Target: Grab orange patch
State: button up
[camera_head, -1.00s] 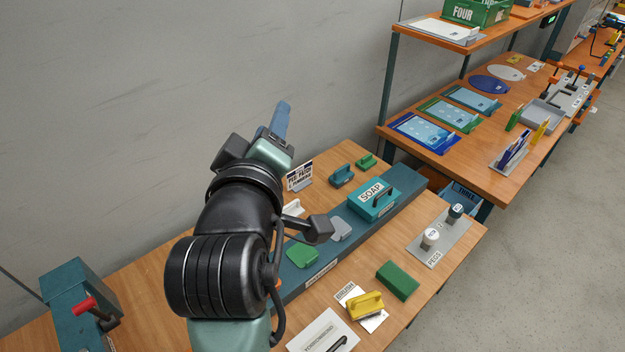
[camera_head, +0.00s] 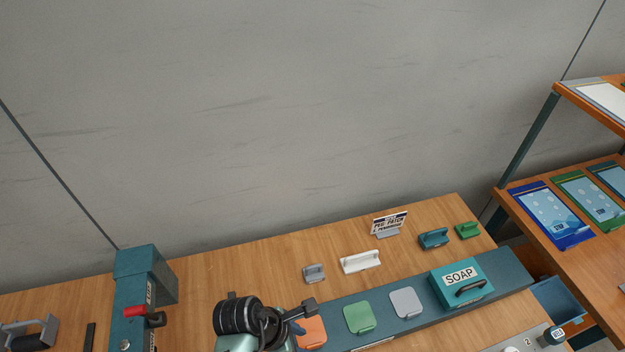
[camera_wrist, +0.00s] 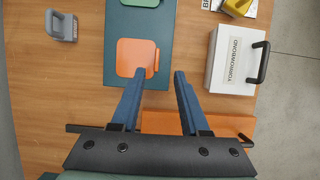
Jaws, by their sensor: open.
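The orange patch (camera_head: 312,333) lies on the long dark teal board (camera_head: 385,328), left of the green patch (camera_head: 359,317), in the head view. My arm partly covers its left side there. In the wrist view the orange patch (camera_wrist: 136,57) lies flat on the teal board (camera_wrist: 172,15), just beyond my fingertips. My gripper (camera_wrist: 158,74) is open, with two blue fingers spread apart and nothing between them. The patch sits slightly left of the middle between the fingers, with a small raised tab on its right edge.
A white YORROWBOND box (camera_wrist: 232,65) with a black handle stands right of the patch. A grey handled block (camera_wrist: 62,25) is at the left. A grey patch (camera_head: 406,302) and a SOAP box (camera_head: 462,283) are farther along the board. A teal press with red handle (camera_head: 140,310) stands left.

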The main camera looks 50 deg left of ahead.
aim_at(314, 344)
jog(key=shift+a+x, duration=0.15)
jog(key=shift+x, duration=1.5)
jog(key=shift+a+x, duration=0.15)
jog(key=shift+x, duration=1.5)
grip_shut()
